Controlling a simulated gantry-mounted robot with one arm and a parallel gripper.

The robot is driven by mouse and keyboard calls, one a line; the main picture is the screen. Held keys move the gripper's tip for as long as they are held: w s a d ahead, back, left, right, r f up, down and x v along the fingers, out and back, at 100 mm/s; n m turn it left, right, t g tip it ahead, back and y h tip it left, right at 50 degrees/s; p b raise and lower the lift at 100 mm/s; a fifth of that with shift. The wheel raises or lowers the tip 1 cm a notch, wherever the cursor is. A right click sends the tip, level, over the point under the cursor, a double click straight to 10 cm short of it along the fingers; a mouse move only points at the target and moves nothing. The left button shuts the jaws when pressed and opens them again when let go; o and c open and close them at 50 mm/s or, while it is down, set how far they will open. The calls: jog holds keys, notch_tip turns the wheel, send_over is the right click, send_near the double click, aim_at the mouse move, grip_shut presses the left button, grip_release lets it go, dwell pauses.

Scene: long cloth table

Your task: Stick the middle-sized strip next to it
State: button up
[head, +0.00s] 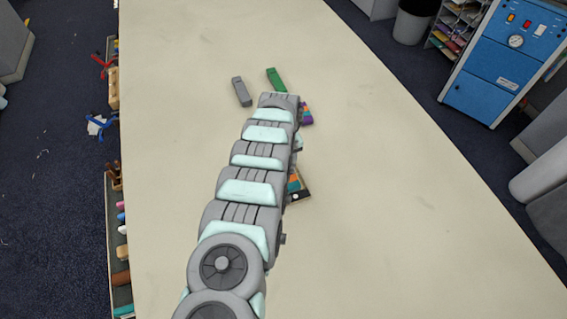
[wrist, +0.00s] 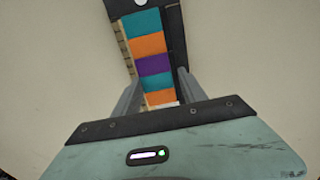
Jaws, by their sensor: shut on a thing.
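My gripper (wrist: 157,92) has a finger on each side of a multi-coloured strip (wrist: 153,65) and is shut on it. The strip shows teal, orange and purple blocks in a row, with a pale notched edge along its left. A black piece (wrist: 176,35) with a white dot at its far end runs along and beyond it; I cannot tell whether they are joined. In the head view, my arm hides the gripper.
A grey block (head: 241,91) and a green block (head: 277,80) lie on the cloth table (head: 400,200) beyond the arm. The table is bare to both sides. Tools and racks line the left edge; a blue cabinet (head: 505,60) stands off the right edge.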

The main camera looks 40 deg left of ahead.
jog(key=shift+f, duration=0.2)
jog(key=o, duration=1.4)
jog(key=shift+o, duration=0.2)
jog(key=shift+r, duration=0.15)
